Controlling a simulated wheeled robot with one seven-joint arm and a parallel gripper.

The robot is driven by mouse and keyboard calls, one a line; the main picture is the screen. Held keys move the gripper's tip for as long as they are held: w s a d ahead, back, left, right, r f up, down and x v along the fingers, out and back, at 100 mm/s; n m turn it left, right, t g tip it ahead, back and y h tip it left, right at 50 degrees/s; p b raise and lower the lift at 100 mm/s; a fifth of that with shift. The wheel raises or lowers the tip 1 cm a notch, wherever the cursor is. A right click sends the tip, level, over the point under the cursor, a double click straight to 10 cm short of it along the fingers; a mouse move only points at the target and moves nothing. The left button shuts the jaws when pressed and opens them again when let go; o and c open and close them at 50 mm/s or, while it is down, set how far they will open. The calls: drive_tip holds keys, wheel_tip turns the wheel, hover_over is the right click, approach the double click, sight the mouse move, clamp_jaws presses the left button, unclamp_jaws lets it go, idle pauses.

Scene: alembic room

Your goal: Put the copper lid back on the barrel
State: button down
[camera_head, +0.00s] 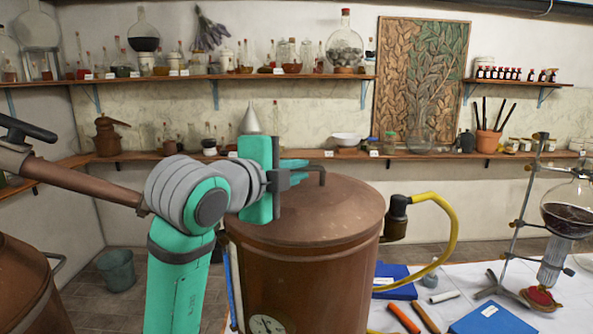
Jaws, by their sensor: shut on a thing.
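The copper lid (335,207) is a shallow cone at the top of the copper barrel (310,275) in the middle of the view. It looks roughly level, and its rim lines up with the barrel's; I cannot tell whether a thin gap remains. A dark bent handle (321,173) stands up from the lid. My gripper (298,168) comes in from the left above the lid and is shut on this handle. My gripper and wrist hide the left part of the lid, and the exact grip on the handle is partly hidden.
A yellow hose (452,225) loops off the barrel's right side. The white table (460,290) at right holds blue books, rods and a glass flask (568,212) on a stand. Another copper vessel (22,285) is at lower left. Shelves (230,77) of glassware line the back wall.

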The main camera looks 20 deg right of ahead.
drive_tip(key=shift+f, duration=0.15)
idle(0.4)
drive_tip(key=c, duration=1.7)
unclamp_jaws()
drive_tip(key=shift+c, duration=0.2)
drive_tip(key=shift+f, duration=0.1)
drive_tip(key=shift+a, duration=0.1)
